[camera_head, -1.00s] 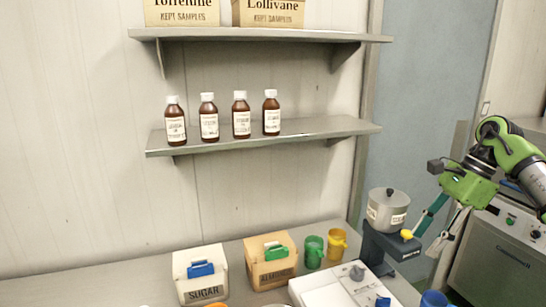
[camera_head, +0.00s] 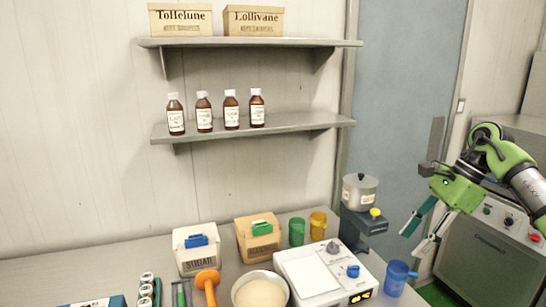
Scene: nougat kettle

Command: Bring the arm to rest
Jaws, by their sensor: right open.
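My right gripper (camera_head: 420,226) is green with teal and pale fingers. It is open and empty, pointing down and to the left, right of the dark stand (camera_head: 362,228). The silver lidded kettle (camera_head: 359,191) sits on top of that stand, and a yellow knob (camera_head: 375,212) sticks out beside it. A clear gap shows between the fingers and the knob. My left gripper is not in view.
A white hotplate (camera_head: 310,272), a blue jug (camera_head: 396,279), a cream bowl (camera_head: 260,291), a sugar box (camera_head: 197,262), a wooden box (camera_head: 258,247), and green (camera_head: 296,231) and yellow (camera_head: 318,224) mugs crowd the bench. A steel machine (camera_head: 490,250) stands behind my right arm.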

